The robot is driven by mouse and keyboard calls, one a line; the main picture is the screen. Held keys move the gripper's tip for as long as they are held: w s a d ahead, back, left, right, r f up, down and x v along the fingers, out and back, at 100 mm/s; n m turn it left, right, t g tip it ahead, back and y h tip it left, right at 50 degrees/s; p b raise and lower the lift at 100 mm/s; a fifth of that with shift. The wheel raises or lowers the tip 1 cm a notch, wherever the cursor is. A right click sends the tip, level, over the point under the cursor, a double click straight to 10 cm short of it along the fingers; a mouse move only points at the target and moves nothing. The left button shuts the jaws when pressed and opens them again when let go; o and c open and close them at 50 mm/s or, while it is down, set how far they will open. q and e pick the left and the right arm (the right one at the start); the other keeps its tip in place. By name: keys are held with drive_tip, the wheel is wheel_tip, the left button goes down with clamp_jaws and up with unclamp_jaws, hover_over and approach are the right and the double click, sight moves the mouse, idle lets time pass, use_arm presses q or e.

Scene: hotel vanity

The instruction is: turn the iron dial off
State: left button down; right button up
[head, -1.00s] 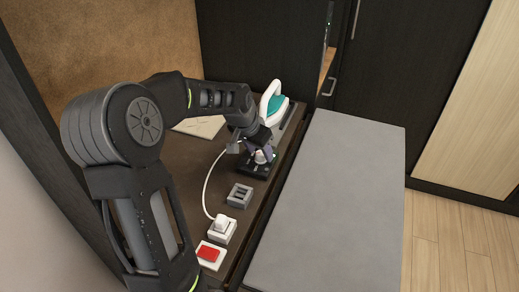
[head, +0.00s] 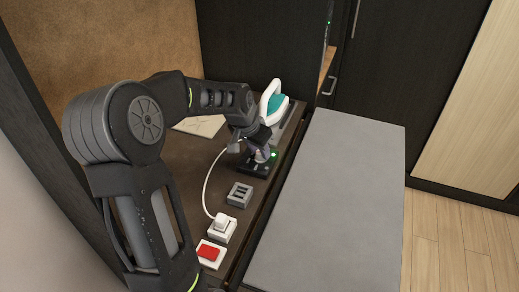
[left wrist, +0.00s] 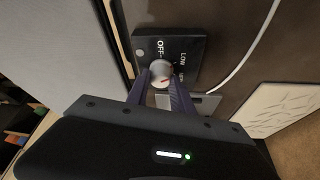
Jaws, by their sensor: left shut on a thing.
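The iron dial (left wrist: 161,74) is a pale round knob with a red mark, on a black plate (left wrist: 190,42) lettered OFF and LOW. The red mark appears toward the lower right of the knob, away from the OFF lettering; its exact setting is hard to read. My left gripper (left wrist: 160,84) is shut on the dial, one finger at each side. In the head view my left gripper (head: 260,153) comes down over the dial plate (head: 252,170) and partly hides the knob. A green light (head: 273,155) glows beside it. The iron (head: 272,102), white and teal, stands behind. My right gripper is out of view.
A grey switch block (head: 239,194), a white plug in a socket (head: 221,229) and a red switch (head: 208,253) line the dark counter. A white cord (head: 206,190) curves beside them. A grey padded surface (head: 330,200) lies clear to the right.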

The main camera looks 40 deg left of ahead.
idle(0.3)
use_arm(q)
drive_tip(key=shift+f+n+y+b, duration=0.15)
drive_tip(key=shift+n+y+b, duration=0.25)
drive_tip(key=shift+n+b, duration=0.6)
drive_tip(key=n+y+b, duration=0.1)
drive_tip(key=n+b, duration=0.3)
drive_tip(key=b, duration=0.1)
drive_tip(key=shift+w+d+n+g+y+b, duration=0.1)
drive_tip(key=shift+d+n+g+y+b, duration=0.1)
drive_tip(key=shift+n+g+y+b, duration=0.15)
drive_tip(key=n+y+b, duration=0.1)
drive_tip(key=n, duration=0.1)
drive_tip(key=shift+n+g+b, duration=0.35)
drive_tip(key=shift+r+n+g+b, duration=0.2)
drive_tip(key=shift+n+g+b, duration=0.35)
drive_tip(key=shift+n, duration=0.75)
drive_tip(key=c, duration=1.1)
unclamp_jaws()
